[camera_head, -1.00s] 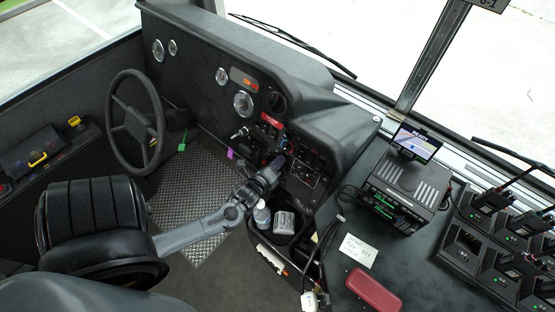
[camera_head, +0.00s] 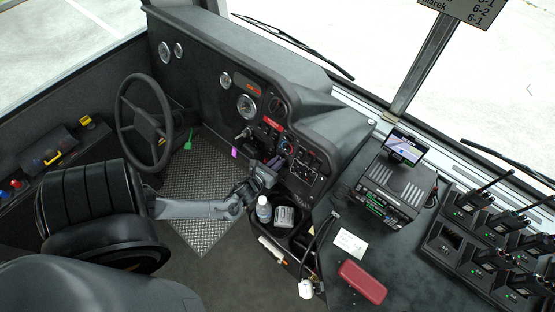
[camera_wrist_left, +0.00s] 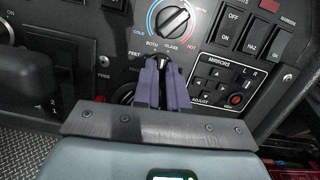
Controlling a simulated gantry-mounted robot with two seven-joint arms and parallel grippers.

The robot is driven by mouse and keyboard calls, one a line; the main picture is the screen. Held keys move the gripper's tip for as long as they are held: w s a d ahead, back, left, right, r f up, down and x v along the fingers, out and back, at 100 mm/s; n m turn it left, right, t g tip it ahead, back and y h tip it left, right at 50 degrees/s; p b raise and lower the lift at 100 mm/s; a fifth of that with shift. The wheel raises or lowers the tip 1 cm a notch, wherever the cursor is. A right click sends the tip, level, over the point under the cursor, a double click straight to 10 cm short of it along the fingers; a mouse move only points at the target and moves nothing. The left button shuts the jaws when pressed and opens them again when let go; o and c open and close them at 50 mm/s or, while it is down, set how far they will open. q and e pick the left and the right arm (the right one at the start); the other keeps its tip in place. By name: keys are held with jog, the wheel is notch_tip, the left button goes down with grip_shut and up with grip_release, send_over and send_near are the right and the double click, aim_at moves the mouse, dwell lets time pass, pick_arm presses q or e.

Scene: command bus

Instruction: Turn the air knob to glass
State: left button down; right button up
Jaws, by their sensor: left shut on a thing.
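My left gripper (camera_head: 276,162) reaches the dashboard panel from the left. In the left wrist view its purple fingers (camera_wrist_left: 161,72) are shut on the air knob (camera_wrist_left: 162,59), just below the temperature dial. My right gripper is not in view.
The temperature dial (camera_wrist_left: 172,20) with a blue-to-red ring sits right above the fingers. Rocker switches (camera_wrist_left: 234,25) and a mirrors panel (camera_wrist_left: 224,84) are to the right. A bottle (camera_head: 264,210) stands below the arm. The steering wheel (camera_head: 145,123) is at the left.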

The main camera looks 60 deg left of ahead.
pick_arm(q)
jog(key=shift+a+m+h+p, duration=0.1)
jog(key=shift+m+h+p, duration=0.65)
jog(key=shift+m, duration=1.45)
jog(key=shift+y+p, duration=0.25)
jog(key=shift+p, duration=0.05)
jog(key=c, duration=1.2)
grip_release()
jog(key=shift+s, duration=0.15)
jog(key=v, duration=1)
jog(key=shift+s+b, duration=0.3)
jog(key=shift+b, duration=0.05)
